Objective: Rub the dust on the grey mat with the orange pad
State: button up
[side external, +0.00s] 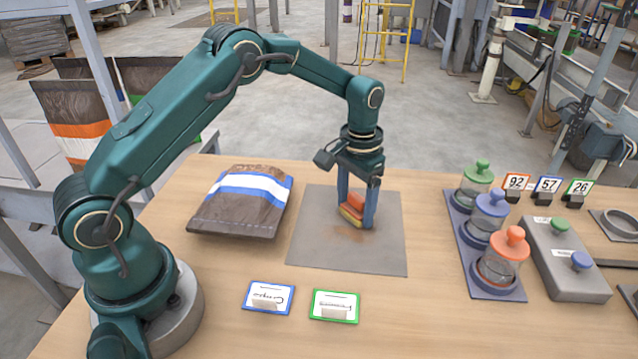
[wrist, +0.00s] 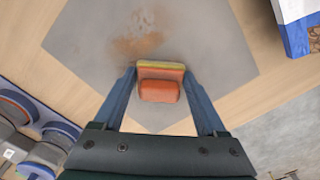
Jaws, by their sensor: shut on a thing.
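The grey mat (side external: 380,256) lies flat in the middle of the wooden table. A brown dust patch (side external: 346,236) is on it, and the patch also shows in the wrist view (wrist: 138,46). My gripper (side external: 358,212) is over the mat, pointing down, with its blue fingers shut on the orange pad (side external: 356,203). In the wrist view the pad (wrist: 160,91) sits between the fingertips, with a yellowish layer along its far edge. The pad is beside the dust, low over the mat. I cannot tell whether it touches the mat.
A brown bag with a blue and white band (side external: 246,190) lies left of the mat. Two cards (side external: 335,306) lie in front. Lidded jars (side external: 500,262) on a dark tray and a grey box with knobs (side external: 566,262) stand at the right. Number signs (side external: 548,185) stand behind.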

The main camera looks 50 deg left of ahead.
aim_at(378, 236)
jog(key=shift+s+a+f, duration=0.15)
jog(key=shift+s+a, duration=1)
jog(key=shift+s+a, duration=1.25)
jog(key=shift+s, duration=0.05)
jog(key=shift+s+d, duration=0.7)
jog(key=shift+d, duration=0.05)
jog(key=shift+w+d, duration=1.3)
jog(key=shift+w, duration=0.05)
jog(key=shift+w+d+f, duration=0.15)
jog(key=shift+w+d, duration=1.3)
jog(key=shift+d, duration=0.05)
jog(key=shift+w+d, duration=1.2)
jog(key=shift+s+d, duration=0.7)
jog(key=shift+s+a+r, duration=0.2)
jog(key=shift+s+a, duration=2.45)
jog(key=shift+a, duration=0.05)
jog(key=shift+s+a+f, duration=0.15)
jog(key=shift+s+a, duration=1.2)
